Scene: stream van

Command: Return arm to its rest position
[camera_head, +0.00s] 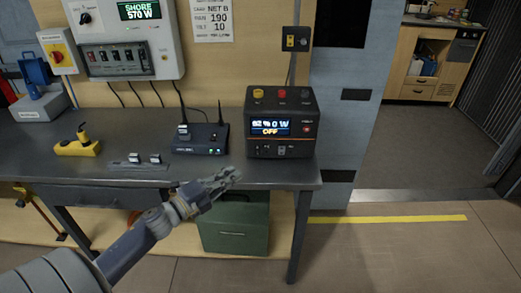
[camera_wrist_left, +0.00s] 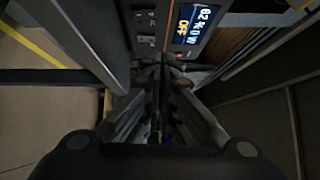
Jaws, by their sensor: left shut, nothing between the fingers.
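My left arm comes in from the lower left in the head view. Its gripper (camera_head: 228,178) is at the front edge of the grey workbench (camera_head: 280,173), in front of and a little left of a black power unit (camera_head: 284,148). The gripper is shut and empty. In the left wrist view the closed fingers (camera_wrist_left: 162,65) point toward the power unit's front face (camera_wrist_left: 150,48). The unit's screen reads OFF. I cannot tell whether the fingertips touch it. My right gripper is in neither view.
A radio box (camera_head: 202,140) with antennas and a yellow tool (camera_head: 78,146) stand on the bench. A green case (camera_head: 236,226) sits below it. A breaker panel (camera_head: 122,40) hangs on the wall. Open floor (camera_head: 400,250) lies to the right, with a yellow line.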

